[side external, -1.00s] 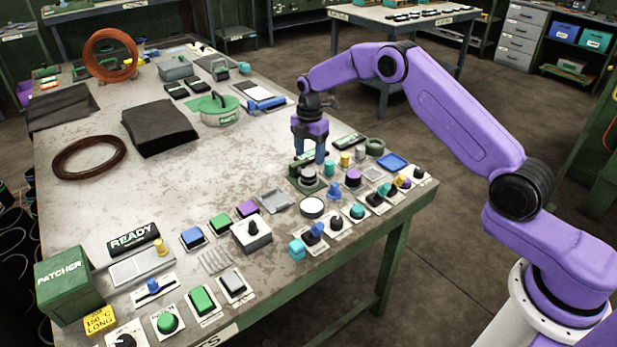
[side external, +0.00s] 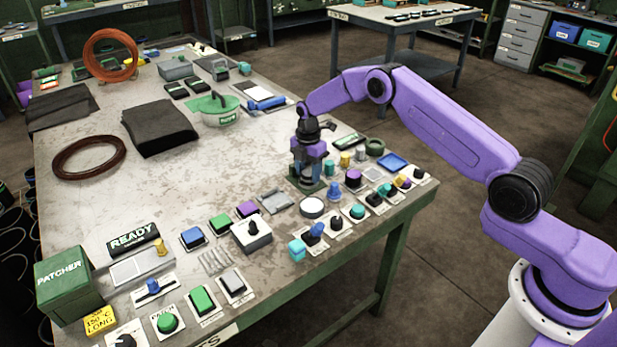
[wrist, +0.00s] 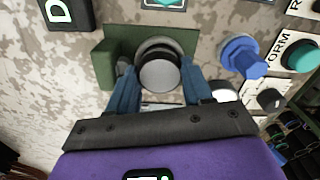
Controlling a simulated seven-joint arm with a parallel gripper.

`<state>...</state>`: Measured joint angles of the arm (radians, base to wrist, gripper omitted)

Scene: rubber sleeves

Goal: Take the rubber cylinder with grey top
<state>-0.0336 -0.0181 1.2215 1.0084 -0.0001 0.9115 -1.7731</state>
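The rubber cylinder with a grey top (wrist: 159,76) stands on a green base in the wrist view, with dark rings below its round top. In the side external view it is mostly hidden by the fingers. My gripper (side external: 309,180) is low over the base, pointing down. In the wrist view, my gripper (wrist: 160,82) has its two blue fingers apart, one on each side of the cylinder. The gaps look narrow, and I cannot tell whether either finger touches it.
A blue knob (side external: 334,190) stands close to the right of the base, with a white round button (side external: 312,207) in front. Other buttons and switches crowd the table's front edge. The table (side external: 200,185) is clearer to the left, behind the front controls.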

